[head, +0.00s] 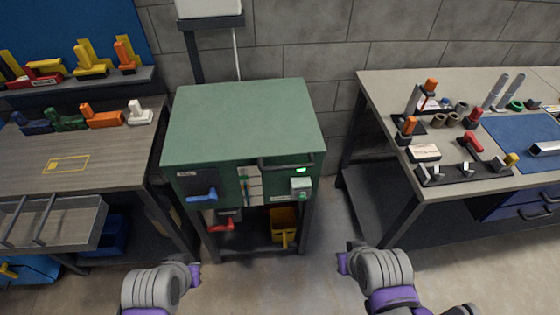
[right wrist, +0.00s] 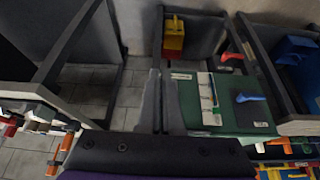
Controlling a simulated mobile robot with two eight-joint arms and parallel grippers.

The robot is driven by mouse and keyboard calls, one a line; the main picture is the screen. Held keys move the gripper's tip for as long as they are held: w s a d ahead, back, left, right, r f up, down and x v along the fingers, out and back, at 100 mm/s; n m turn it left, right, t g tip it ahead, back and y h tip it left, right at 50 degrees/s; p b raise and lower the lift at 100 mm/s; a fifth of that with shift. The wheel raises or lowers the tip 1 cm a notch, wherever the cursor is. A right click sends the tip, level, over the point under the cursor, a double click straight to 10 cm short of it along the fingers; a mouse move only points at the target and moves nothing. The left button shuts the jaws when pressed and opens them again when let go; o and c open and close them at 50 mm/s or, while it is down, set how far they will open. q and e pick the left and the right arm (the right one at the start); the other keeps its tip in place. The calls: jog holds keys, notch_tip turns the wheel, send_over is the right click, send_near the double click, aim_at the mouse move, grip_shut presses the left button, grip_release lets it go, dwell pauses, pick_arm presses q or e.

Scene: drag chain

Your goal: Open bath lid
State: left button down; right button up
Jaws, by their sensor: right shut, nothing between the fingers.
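The green bath (head: 240,190) stands in the middle of the head view on a dark frame. Its flat green lid (head: 243,120) is down, with a dark bar handle (head: 285,165) at the front right edge. My right gripper (head: 342,262) is low, in front and to the right of the bath, apart from it. In the right wrist view its fingers (right wrist: 161,98) are together and empty, with the bath front (right wrist: 222,115) behind them, upside down. My left gripper (head: 196,275) is low at front left, apart from the bath; its finger gap is not clear.
A blue handle (head: 201,194) and a control box with a green light (head: 301,187) are on the bath front. A yellow bin (head: 284,224) sits below. Workbenches stand left (head: 100,165) and right (head: 375,85). The floor before the bath is clear.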

jog(key=shift+o, duration=1.2)
jog(key=shift+w+a+f, duration=0.1)
jog(key=shift+w+a, duration=0.05)
jog(key=shift+a, duration=0.05)
jog(key=o, duration=0.5)
jog(key=w+a+y, duration=0.1)
jog(key=w+a+f+m+y+b, duration=0.1)
jog(key=w+a, duration=0.1)
jog(key=shift+a+m+t, duration=0.15)
jog(key=shift+m+t, duration=0.15)
jog(key=shift+t, duration=0.1)
jog(key=m+t+y+b, duration=0.45)
jog(key=m+t, duration=0.35)
jog(key=m, duration=0.4)
send_near(286, 167)
jog(key=x, duration=1)
jog(key=shift+w+f, duration=0.3)
jog(key=shift+f, duration=0.05)
grip_shut()
